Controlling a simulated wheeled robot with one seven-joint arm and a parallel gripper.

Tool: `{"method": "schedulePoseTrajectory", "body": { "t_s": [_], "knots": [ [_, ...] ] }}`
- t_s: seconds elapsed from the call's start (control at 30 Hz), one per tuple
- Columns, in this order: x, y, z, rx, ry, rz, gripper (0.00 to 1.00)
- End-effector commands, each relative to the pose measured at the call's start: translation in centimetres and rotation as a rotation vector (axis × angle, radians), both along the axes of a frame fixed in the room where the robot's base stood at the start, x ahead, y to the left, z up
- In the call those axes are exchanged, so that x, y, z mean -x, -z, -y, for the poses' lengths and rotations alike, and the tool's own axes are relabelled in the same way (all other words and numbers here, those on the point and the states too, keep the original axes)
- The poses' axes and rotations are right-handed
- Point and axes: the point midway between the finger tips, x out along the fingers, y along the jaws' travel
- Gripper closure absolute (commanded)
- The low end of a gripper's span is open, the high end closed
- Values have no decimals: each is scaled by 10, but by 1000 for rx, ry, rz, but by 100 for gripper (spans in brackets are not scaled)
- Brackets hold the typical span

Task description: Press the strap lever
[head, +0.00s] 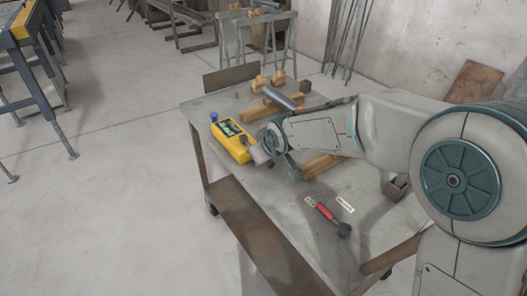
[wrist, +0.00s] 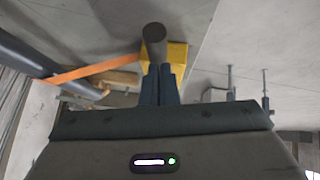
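In the wrist view a dark round-ended bar (wrist: 155,36), which looks like the strap lever, stands out in front of a yellow block (wrist: 178,52). An orange strap (wrist: 88,72) runs from near the block to the left, toward a dark grey tube (wrist: 25,55). My gripper (wrist: 159,68) has its fingers close together, with nothing seen between them. Their tips line up with the bar's lower part; I cannot tell whether they touch it. In the head view the yellow box (head: 228,138) stands on the table at the left, beside the end of my arm, and the fingers cannot be made out.
The metal table (head: 290,215) also holds the tube (head: 281,97), wooden timbers (head: 258,112), a red-handled tool (head: 325,212) and a small open metal box (head: 396,187). Open floor (head: 95,200) lies to the left.

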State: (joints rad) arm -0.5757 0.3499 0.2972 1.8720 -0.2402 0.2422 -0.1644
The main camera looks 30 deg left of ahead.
Motion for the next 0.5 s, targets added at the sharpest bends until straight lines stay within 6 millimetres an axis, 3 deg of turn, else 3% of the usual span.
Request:
{"method": "schedulePoseTrajectory", "body": {
  "t_s": [0.03, 0.27, 0.37, 0.5],
  "knots": [
    [0, 10, 6, 20, 6, -16, 100],
    [0, 10, 7, 21, 8, -17, 100],
    [0, 2, 6, 19, 9, -14, 100],
    [2, -25, 2, 12, 7, -8, 100]
  ]
}}
